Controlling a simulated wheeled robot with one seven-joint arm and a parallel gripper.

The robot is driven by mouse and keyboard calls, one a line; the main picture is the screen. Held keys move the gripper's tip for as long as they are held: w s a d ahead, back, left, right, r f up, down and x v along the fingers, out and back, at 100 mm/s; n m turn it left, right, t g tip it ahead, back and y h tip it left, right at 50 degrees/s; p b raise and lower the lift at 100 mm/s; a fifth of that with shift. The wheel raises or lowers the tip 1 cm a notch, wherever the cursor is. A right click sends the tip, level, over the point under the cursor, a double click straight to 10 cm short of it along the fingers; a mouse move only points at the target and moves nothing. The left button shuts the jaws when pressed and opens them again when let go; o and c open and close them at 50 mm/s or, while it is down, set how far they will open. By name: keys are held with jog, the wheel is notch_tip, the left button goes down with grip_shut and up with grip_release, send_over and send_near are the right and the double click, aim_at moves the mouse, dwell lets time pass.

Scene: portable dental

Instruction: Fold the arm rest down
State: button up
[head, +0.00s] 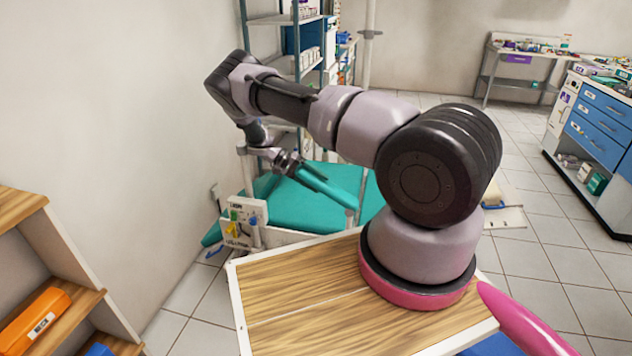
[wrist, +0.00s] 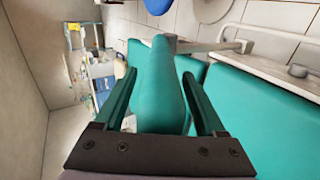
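The teal padded arm rest (head: 330,188) juts up at a slant above the teal dental chair (head: 305,208) in the head view. My gripper (head: 308,170) is at its upper end. In the wrist view the arm rest (wrist: 158,90) runs between the two fingers of my gripper (wrist: 160,76), which are spread wide with one on each side. Narrow gaps seem to show beside the pad, so contact is not clear. A pale bar (wrist: 215,46) crosses near the arm rest's far end. The joint of the arm rest is not clearly visible.
A wall (head: 110,110) stands close on the left. A white panel with coloured tool handles (head: 240,222) is beside the chair. A metal shelf rack (head: 285,20) is behind my arm. Tiled floor (head: 530,185) is open to the right, before the blue-drawer cabinet (head: 598,130).

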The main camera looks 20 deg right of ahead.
notch_tip(320, 180, up, 10)
dwell(0.6)
